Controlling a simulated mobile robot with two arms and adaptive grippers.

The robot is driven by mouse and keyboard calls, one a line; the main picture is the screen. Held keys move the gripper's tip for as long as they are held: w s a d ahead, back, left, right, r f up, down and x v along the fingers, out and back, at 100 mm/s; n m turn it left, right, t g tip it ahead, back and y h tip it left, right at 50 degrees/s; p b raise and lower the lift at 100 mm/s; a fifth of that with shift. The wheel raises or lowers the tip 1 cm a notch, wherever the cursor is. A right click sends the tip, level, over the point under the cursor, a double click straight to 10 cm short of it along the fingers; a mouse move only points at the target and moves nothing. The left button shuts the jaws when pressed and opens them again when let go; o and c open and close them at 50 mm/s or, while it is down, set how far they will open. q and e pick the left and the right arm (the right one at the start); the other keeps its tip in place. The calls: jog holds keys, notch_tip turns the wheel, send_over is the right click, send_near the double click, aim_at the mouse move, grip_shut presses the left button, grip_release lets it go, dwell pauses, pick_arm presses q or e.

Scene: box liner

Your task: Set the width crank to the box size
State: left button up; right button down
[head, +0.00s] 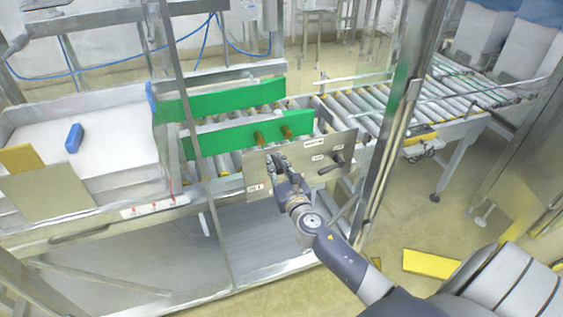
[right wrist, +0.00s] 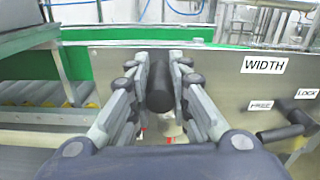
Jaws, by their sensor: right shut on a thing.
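The metal crank panel (head: 300,160) stands at the front of the roller conveyor. My right gripper (head: 274,160) is at its left part. In the right wrist view my right gripper (right wrist: 160,90) is shut on the black crank handle (right wrist: 160,88), which lies between its fingers. The crank's arm and hub are hidden. A WIDTH label (right wrist: 263,65) is to the right of the handle. A black lock lever (right wrist: 280,135) sits below the FREE and LOCK labels; it also shows in the head view (head: 330,165). Two green guide rails (head: 215,143) run along the conveyor. My left gripper is not in view.
A metal upright (head: 397,125) stands just right of the panel, and a thinner post (head: 185,110) stands to its left. A white-topped table (head: 110,130) at left bears a blue object (head: 75,138). A yellow piece (head: 430,263) lies on the floor near my right arm.

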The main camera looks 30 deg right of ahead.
jog(key=n, duration=0.1)
jog(key=a+n, duration=0.1)
jog(key=a+f+p, duration=0.1)
jog(key=shift+w+a+n, duration=0.15)
jog(key=shift+w+n, duration=0.1)
jog(key=shift+n, duration=0.15)
jog(key=a+n, duration=0.1)
jog(key=f+n+p, duration=0.1)
jog(key=shift+w+a+n, duration=0.2)
jog(key=shift+a+n, duration=0.1)
jog(key=shift+a, duration=0.05)
jog(key=shift+w+a+f+n+p, duration=0.1)
jog(key=shift+a+f+n+p, duration=0.1)
jog(key=shift+a+f+n, duration=0.3)
jog(key=shift+w+a+f+n+p, duration=0.1)
jog(key=shift+f+n+p, duration=0.15)
jog(key=shift+n, duration=0.45)
jog(key=shift+a+f+n+p, duration=0.15)
jog(key=shift+a+f+n, duration=0.15)
jog(key=shift+f+n, duration=0.25)
jog(key=shift+r, duration=0.1)
jog(key=c, duration=1.4)
grip_release()
jog(key=shift+d+r, duration=0.1)
jog(key=shift+c, duration=0.2)
jog(key=v, duration=1.2)
